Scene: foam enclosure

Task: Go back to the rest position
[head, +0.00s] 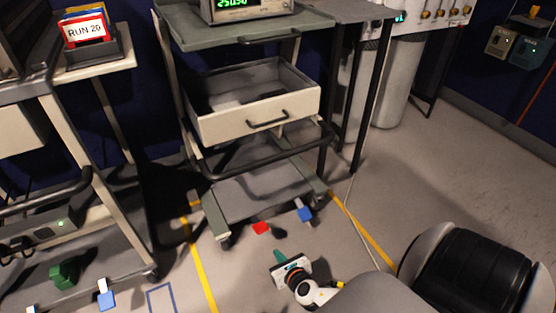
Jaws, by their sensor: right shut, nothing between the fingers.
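My right gripper (280,257) is low in the head view, right of the bottom centre, in front of the middle cart. It has a white body and small teal fingers, which are shut with nothing between them. It appears clear of the cart and over the floor. My left gripper is not in view.
The middle cart (215,205) has a pulled-out drawer (222,127) and a display instrument (245,8) on top. Another cart (95,68) stands at left with a "RUN 20" card (84,30). Grey cylinders (398,85) stand behind. Open floor (450,160) lies at right.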

